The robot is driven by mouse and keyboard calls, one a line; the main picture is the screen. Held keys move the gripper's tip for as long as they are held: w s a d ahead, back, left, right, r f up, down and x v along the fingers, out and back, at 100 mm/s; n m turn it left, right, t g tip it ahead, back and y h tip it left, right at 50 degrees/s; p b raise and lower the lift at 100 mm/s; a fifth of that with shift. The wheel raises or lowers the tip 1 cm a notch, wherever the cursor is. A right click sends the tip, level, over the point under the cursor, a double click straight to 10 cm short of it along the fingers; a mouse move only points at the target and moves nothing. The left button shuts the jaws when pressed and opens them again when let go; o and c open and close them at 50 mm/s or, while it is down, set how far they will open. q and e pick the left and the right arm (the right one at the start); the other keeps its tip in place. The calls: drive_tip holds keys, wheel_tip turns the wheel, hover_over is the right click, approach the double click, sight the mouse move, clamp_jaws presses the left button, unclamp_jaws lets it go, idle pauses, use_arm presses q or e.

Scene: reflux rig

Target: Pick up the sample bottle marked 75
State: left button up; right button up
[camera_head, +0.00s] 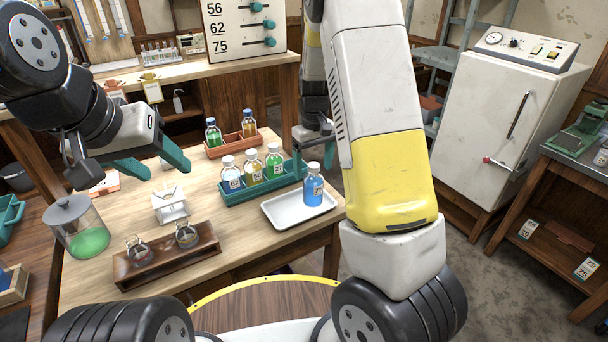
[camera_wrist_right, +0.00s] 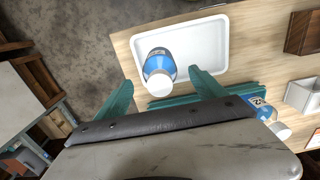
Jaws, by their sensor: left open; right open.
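A blue bottle with a white cap (camera_head: 313,187) stands upright on a white tray (camera_head: 287,220); its label is too small to read surely. In the right wrist view the blue bottle (camera_wrist_right: 158,68) stands in the tray (camera_wrist_right: 208,50), ahead of and between the open fingers of my right gripper (camera_wrist_right: 162,78), not gripped. In the head view my right arm hides part of that gripper. A teal rack (camera_head: 240,192) holds bottles with blue (camera_head: 231,180), yellow (camera_head: 254,172) and green (camera_head: 274,163) liquid; the blue one seems marked 62. My left gripper (camera_head: 160,163) is open and empty above the table's left.
A terracotta tray (camera_head: 222,149) with two bottles stands behind the rack. A jar of green liquid (camera_head: 87,238), a small white stand (camera_head: 170,205) and a wooden flask holder (camera_head: 167,260) occupy the left and front. A board (camera_head: 240,27) lists 56, 62, 75.

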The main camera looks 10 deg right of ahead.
drive_tip(key=shift+f, duration=1.4)
clamp_jaws()
